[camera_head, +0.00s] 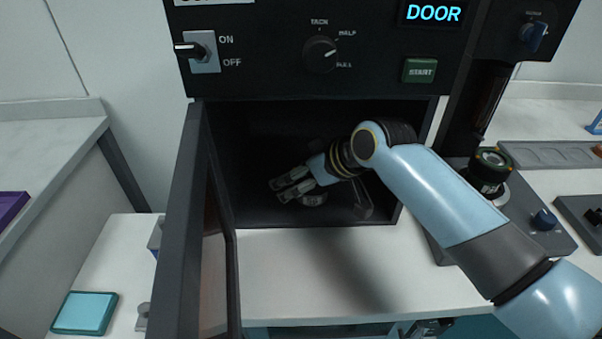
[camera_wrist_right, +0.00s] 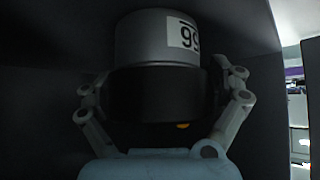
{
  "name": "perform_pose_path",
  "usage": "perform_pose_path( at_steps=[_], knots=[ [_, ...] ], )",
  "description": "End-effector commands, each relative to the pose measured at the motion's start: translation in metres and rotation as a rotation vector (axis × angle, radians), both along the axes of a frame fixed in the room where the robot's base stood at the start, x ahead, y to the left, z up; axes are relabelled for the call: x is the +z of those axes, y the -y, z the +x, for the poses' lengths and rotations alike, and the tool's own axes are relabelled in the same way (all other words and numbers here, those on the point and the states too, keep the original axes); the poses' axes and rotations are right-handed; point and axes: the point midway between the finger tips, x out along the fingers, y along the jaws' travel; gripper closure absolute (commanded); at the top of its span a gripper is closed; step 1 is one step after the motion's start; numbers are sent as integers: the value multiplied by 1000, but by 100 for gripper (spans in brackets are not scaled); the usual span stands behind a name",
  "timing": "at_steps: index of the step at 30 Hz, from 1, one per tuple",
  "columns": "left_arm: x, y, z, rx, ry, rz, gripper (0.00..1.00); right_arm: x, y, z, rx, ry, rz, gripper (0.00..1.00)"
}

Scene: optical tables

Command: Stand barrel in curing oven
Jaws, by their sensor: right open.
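The curing oven (camera_head: 222,150) stands open, its dark door swung out to the left and its display reading DOOR. My right arm reaches into the chamber from the right. My right gripper (camera_head: 287,187) is inside, low near the chamber floor, with its fingers parted. The barrel (camera_head: 314,199) shows as a small metal round thing beside the fingers, partly hidden by them. In the right wrist view the barrel (camera_wrist_right: 150,40) is a grey cylinder with a dark lower band and a white label. It stands between the open fingers; contact cannot be told. My left gripper is not in view.
The open oven door (camera_head: 180,230) juts forward on the left. A dark instrument with a round lens-like part (camera_head: 490,168) stands at the right. A teal pad (camera_head: 85,313) lies at the lower left. The white table (camera_head: 290,270) before the oven is clear.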

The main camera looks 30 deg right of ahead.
Motion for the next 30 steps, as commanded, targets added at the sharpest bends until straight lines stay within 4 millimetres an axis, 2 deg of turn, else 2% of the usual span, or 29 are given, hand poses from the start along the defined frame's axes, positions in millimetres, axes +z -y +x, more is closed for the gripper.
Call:
perform_pose_path(
  at_steps=[13,19,30],
  knots=[
    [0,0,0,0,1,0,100,0,0,0,0,0,0,0],
    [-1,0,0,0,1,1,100,11,3,-8,1,3,-1,0],
    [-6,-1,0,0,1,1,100,9,31,-89,3,-3,-4,0]
  ],
)
